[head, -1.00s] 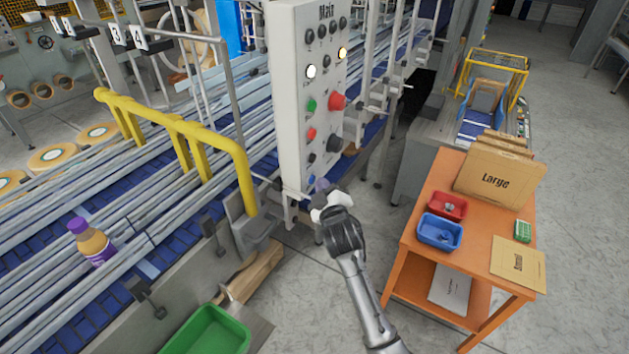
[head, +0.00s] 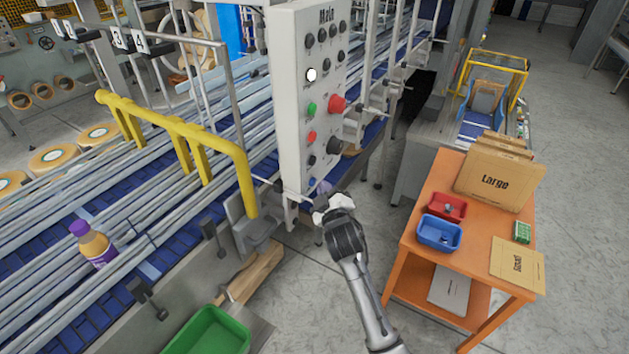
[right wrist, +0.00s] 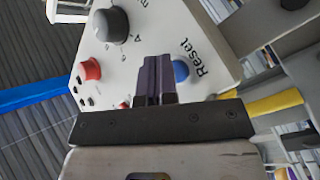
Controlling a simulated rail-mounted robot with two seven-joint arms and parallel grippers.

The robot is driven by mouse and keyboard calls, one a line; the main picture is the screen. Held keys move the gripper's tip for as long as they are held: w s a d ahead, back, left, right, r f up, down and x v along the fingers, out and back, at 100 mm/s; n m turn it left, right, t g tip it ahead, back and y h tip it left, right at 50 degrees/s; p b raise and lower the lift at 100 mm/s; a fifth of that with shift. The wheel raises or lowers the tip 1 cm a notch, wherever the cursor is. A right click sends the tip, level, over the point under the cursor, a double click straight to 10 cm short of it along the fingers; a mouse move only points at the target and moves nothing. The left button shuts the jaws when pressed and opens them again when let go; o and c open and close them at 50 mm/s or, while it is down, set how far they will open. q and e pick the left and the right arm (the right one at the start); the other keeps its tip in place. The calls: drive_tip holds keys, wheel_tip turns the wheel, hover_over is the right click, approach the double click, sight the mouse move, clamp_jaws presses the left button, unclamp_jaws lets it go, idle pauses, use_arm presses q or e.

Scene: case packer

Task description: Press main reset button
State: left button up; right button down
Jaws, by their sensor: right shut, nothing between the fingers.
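The control panel marked "Main" (head: 289,110) stands at the conveyor's edge. The blue button (head: 312,182) is at the bottom of its face. In the right wrist view the blue button (right wrist: 181,72) sits beside the word "Reset". My right gripper (head: 322,191) is shut and empty, close to the panel's lower end. In the right wrist view its dark fingers (right wrist: 156,68) point at the panel and partly cover the button's left side. I cannot tell whether they touch it. My left gripper is not in view.
Above the blue button are a large black knob (head: 334,146), a red button (head: 311,136) and a larger red button (head: 337,104). A yellow rail (head: 240,170) is left of the panel. An orange table (head: 411,207) with bins and cardboard stands at right.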

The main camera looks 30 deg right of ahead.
drive_tip(key=shift+s+d, duration=0.15)
drive_tip(key=shift+s, duration=0.25)
drive_tip(key=s+p, duration=0.1)
drive_tip(key=s+d+p, duration=0.1)
drive_tip(key=s, duration=0.1)
drive_tip(key=s+d+p, duration=0.1)
drive_tip(key=shift+s+d, duration=0.1)
drive_tip(key=shift+s, duration=0.15)
idle(0.7)
idle(0.3)
